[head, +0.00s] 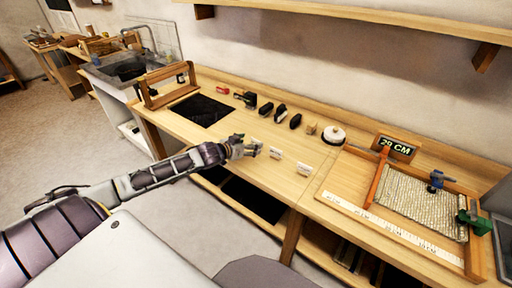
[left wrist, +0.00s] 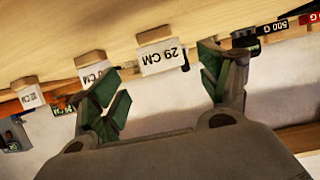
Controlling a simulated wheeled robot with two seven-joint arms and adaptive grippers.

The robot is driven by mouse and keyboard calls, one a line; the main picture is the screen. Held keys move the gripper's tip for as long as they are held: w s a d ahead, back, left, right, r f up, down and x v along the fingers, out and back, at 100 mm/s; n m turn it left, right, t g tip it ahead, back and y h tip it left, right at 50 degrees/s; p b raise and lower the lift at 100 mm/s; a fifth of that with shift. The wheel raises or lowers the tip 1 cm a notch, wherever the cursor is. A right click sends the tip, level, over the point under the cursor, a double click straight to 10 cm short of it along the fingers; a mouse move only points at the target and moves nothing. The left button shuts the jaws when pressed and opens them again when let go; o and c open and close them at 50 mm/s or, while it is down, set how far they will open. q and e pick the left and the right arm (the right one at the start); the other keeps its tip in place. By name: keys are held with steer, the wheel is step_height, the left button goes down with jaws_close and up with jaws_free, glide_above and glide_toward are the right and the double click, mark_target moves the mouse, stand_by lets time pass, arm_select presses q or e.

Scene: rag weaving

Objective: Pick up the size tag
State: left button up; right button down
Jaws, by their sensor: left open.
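Three small white size tags on wooden blocks stand in a row on the workbench (head: 228,131). One tag (left wrist: 162,57), marked 29 CM, is between and beyond my fingers in the left wrist view. A second tag (left wrist: 95,73) is partly hidden by a finger, and a third tag (left wrist: 30,97) is farther left. In the head view the nearest tag (head: 256,144) is by my gripper, with the middle tag (head: 276,154) and right tag (head: 304,168) beyond. My left gripper (head: 250,148) is open and empty, its green-padded fingers (left wrist: 162,88) apart. My right gripper is out of view.
A sign (head: 396,148) reading 29 CM stands behind a loom frame with woven cloth (head: 412,203) at the right. Several black weights (head: 280,111) and a round white-and-black object (head: 333,135) lie along the back. A wooden frame (head: 165,88) stands at the left.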

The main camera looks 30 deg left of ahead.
mark_target(255, 140)
arm_select(q)
steer(key=shift+w, duration=0.5)
steer(key=shift+x, duration=1.15)
steer(key=shift+b+x, duration=0.3)
steer(key=shift+x, duration=0.6)
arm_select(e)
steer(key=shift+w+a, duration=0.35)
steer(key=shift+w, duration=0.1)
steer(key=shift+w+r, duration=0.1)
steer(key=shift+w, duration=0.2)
arm_select(q)
steer(key=shift+c, duration=0.9)
steer(key=c, duration=0.8)
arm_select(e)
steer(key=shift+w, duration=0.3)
